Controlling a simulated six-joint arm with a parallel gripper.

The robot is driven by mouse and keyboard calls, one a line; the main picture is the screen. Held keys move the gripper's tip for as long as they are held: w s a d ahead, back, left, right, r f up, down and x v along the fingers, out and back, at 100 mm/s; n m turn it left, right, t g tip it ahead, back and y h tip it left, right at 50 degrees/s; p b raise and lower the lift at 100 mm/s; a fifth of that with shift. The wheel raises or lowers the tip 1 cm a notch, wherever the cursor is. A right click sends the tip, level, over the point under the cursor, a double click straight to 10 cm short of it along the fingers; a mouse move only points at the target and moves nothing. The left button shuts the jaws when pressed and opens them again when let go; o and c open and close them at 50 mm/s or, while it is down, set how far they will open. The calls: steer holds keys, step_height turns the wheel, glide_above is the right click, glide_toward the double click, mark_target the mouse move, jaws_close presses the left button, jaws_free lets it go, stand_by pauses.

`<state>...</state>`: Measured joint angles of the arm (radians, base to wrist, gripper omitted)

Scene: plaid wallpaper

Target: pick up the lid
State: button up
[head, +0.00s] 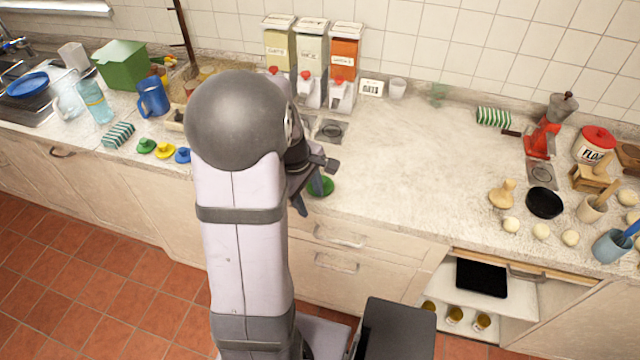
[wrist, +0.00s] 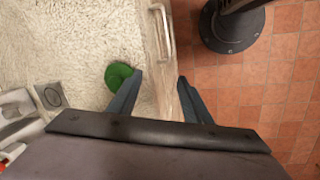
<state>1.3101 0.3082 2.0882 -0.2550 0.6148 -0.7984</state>
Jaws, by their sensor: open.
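A round green piece (head: 322,186) that looks like a lid lies on the counter near its front edge, partly behind my gripper (head: 309,195). In the wrist view the green lid (wrist: 117,74) is just left of the left fingertip and outside the jaws. My gripper (wrist: 159,76) is open and empty, its fingers spread over the counter's front edge. Several small knobbed pieces, a green one (head: 146,146), a yellow one (head: 165,151) and a blue one (head: 183,155), lie on the counter to the left. I cannot tell whether these are lids too.
Three dispensers (head: 311,55) stand against the tiled wall behind my arm. A blue jug (head: 153,98) and a green box (head: 121,65) are at the left. A black pan (head: 544,203) and pale balls (head: 541,231) are at the right. The middle counter (head: 420,160) is clear.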

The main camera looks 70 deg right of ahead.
steer(key=d+r+n+h, duration=0.1)
steer(key=d+n, duration=0.2)
steer(key=n, duration=0.6)
steer(key=d+r+n+h, duration=0.1)
steer(key=d+r+n, duration=0.1)
steer(key=n, duration=0.8)
steer(key=shift+w+d+r, duration=0.3)
steer(key=shift+w+d, duration=0.15)
steer(key=shift+d, duration=0.35)
steer(key=shift+f, duration=0.1)
steer(key=shift+w+d+p+x, duration=0.1)
steer(key=shift+p+x, duration=0.2)
steer(key=shift+x, duration=1.45)
steer(key=shift+w+d+p+x, duration=0.15)
steer(key=shift+p+x, duration=0.1)
steer(key=shift+x, duration=1.55)
steer(key=c, duration=1.1)
